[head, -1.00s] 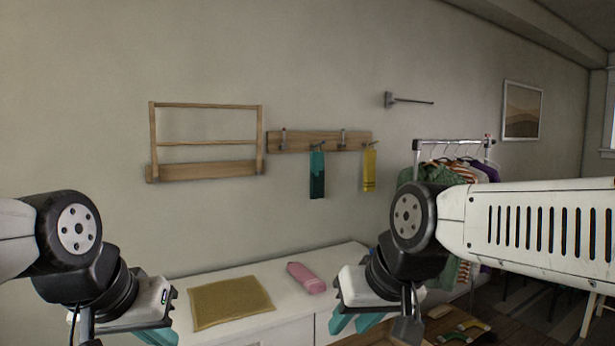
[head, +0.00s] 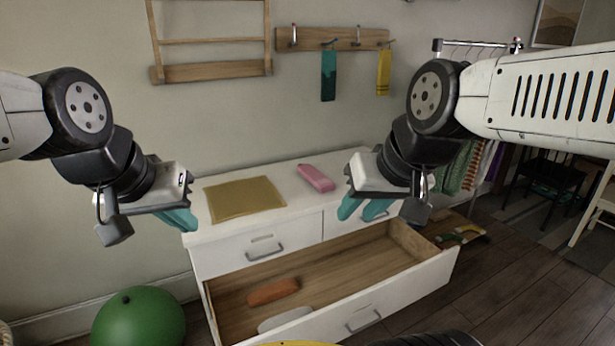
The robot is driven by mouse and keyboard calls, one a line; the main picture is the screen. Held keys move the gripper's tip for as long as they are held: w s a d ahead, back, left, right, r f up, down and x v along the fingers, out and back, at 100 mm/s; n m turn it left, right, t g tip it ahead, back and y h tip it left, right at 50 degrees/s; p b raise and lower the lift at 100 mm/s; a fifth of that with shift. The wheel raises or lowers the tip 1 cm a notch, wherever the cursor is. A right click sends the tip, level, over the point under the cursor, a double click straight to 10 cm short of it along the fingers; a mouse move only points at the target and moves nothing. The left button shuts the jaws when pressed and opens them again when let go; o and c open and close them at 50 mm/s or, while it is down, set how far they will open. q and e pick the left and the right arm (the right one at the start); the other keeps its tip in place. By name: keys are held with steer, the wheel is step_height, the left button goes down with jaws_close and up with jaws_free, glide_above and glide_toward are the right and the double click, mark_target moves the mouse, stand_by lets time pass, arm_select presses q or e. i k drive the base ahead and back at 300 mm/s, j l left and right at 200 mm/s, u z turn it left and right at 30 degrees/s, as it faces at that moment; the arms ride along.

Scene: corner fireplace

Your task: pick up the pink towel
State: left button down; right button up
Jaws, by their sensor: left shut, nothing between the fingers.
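The pink towel (head: 316,178) lies folded on the white top of the dresser (head: 260,228), near its middle and apart from both grippers. My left gripper (head: 180,219) is shut and empty, at the dresser's left end beside the mustard cloth. My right gripper (head: 362,209) is open, its teal fingers apart with nothing visible between them. It is to the right of the pink towel and closer to the front edge.
A mustard cloth (head: 245,199) lies flat left of the towel. An open drawer (head: 355,265) below holds an orange item (head: 273,291) and a whitish one (head: 285,319). A green ball (head: 138,318) is on the floor. Teal (head: 328,75) and yellow (head: 384,72) towels hang above.

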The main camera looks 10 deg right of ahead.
mark_target(321, 183)
steer(key=l+u, duration=0.15)
steer(key=u, duration=0.75)
steer(key=l+u, duration=0.5)
steer(key=l, duration=0.2)
steer(key=k+l+u, duration=0.1)
steer(key=l+u, duration=0.4)
steer(key=l, duration=0.2)
steer(key=k+l, duration=0.15)
steer(key=l, duration=0.25)
steer(key=k+l, duration=0.1)
steer(key=l, duration=0.35)
steer(key=k+l+u, duration=0.1)
steer(key=l, duration=0.3)
